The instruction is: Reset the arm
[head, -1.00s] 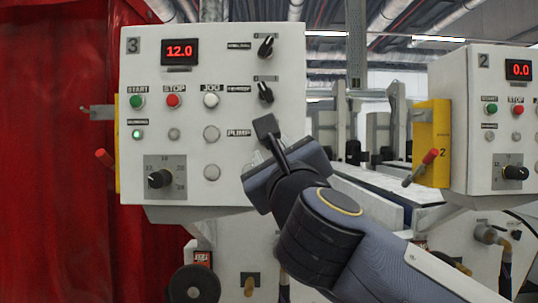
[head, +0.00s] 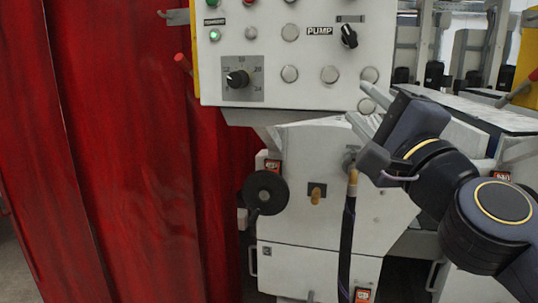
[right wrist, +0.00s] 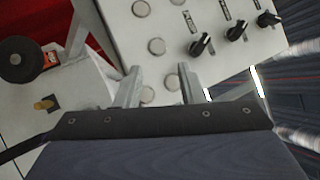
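My right gripper (head: 358,104) comes in from the right in the head view, close to the lower right edge of a white control panel (head: 275,72). In the right wrist view its two fingers (right wrist: 160,78) are apart with nothing between them. Panel buttons show beyond the fingers; I cannot tell whether they touch the panel. My left gripper is not in view.
A red curtain (head: 110,150) hangs at the left. Below the panel are a white machine body (head: 325,235), a black round knob (head: 265,193) and a dark hose (head: 347,245). The panel has a black dial (head: 237,79) and a pump switch (head: 349,36).

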